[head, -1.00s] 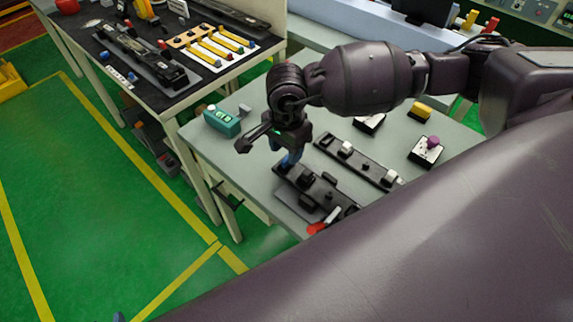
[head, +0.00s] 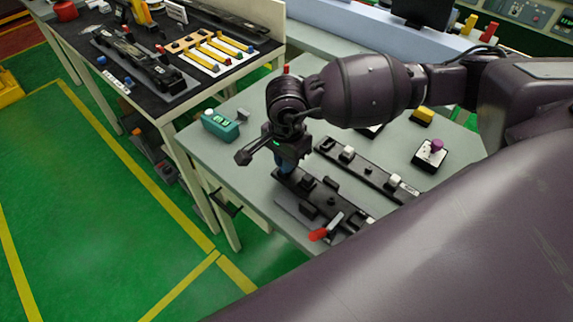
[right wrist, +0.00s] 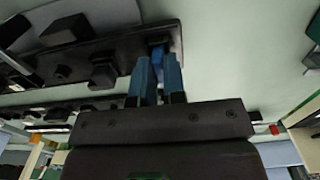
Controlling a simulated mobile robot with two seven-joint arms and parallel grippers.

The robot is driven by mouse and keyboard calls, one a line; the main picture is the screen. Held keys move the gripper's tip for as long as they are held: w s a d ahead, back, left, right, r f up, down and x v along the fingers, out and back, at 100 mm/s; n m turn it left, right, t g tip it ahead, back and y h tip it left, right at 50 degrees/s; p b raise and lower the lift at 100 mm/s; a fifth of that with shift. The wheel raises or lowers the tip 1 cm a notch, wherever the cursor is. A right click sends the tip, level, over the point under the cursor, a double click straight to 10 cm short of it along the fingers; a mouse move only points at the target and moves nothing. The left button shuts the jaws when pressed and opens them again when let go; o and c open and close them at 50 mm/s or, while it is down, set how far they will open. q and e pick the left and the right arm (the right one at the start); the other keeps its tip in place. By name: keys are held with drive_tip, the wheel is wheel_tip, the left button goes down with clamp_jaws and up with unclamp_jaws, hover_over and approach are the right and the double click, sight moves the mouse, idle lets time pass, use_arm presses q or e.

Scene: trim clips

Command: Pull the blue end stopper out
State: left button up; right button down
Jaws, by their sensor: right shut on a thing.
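The black fixture (head: 322,199) lies on the grey-green table, and it crosses the upper left of the right wrist view (right wrist: 125,45). My right gripper (head: 283,166) is at its far left end, pointing down. In the right wrist view, the two blue fingers of my right gripper (right wrist: 158,76) are shut on the blue end stopper (right wrist: 157,57). The stopper shows as a small blue piece between the fingertips at the fixture's end. Its lower part is hidden, so I cannot tell whether it is still seated. My left gripper is not in view.
A second black rail (head: 368,168) lies parallel behind the fixture. A red-handled lever (head: 318,234) is at the near end. A teal box (head: 220,124) stands at the left back, and a purple-knobbed box (head: 431,153) at the right. A dark-topped table (head: 185,98) adjoins at upper left.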

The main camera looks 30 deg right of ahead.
drive_tip(key=shift+r, duration=0.3)
idle(0.7)
drive_tip(key=shift+r, duration=0.15)
drive_tip(key=shift+r+p, duration=0.6)
drive_tip(key=shift+r, duration=0.35)
drive_tip(key=shift+r+p, duration=0.7)
drive_tip(key=shift+r, duration=1.25)
